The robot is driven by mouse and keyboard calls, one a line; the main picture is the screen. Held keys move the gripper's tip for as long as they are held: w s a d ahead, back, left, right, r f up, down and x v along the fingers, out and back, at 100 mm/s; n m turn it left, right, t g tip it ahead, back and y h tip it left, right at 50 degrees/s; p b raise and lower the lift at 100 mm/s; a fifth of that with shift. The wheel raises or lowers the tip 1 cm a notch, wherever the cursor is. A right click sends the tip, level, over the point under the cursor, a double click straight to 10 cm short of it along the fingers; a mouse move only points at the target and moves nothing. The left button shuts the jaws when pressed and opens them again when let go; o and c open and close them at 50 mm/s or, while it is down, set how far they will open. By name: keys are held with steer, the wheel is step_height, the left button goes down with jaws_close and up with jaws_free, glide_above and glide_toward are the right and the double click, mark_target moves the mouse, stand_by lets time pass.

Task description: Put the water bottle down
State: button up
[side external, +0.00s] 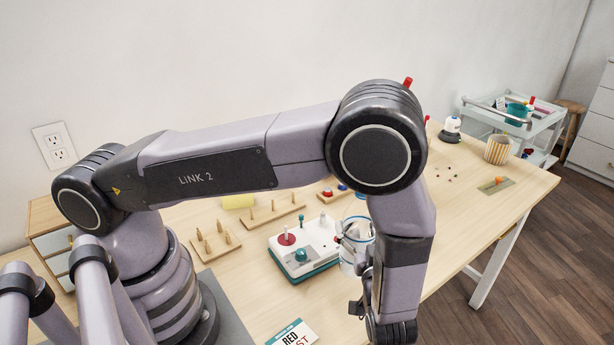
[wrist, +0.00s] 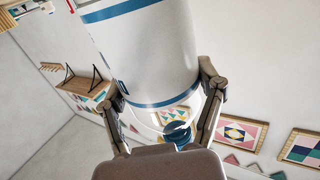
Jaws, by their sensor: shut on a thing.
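The water bottle (wrist: 150,55) fills the upper middle of the wrist view as a large white cylinder with blue bands, tilted in the picture. My gripper (wrist: 160,88) has one finger on each side of it and is shut on it. The bottle's upper part in that view is cut off by the frame edge. In the side external view, a pale, blue-rimmed cylinder (side external: 350,262), probably the bottle, shows beside my forearm, partly hidden. My fingers are hard to make out there. I cannot tell whether the bottle touches the table.
On the wooden table (side external: 465,215), a white and teal box (side external: 305,247) stands left of my forearm. A striped cup (side external: 497,150) stands far right. The table's right front is largely clear.

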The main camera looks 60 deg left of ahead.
steer(key=w+f, duration=0.1)
steer(key=w+d+f, duration=0.1)
steer(key=f, duration=0.1)
steer(key=shift+w+f, duration=0.3)
steer(key=shift+w, duration=0.1)
steer(key=shift+w+f, duration=0.1)
steer(key=shift+f, duration=1.5)
steer(key=o, duration=1.2)
steer(key=shift+f, duration=0.15)
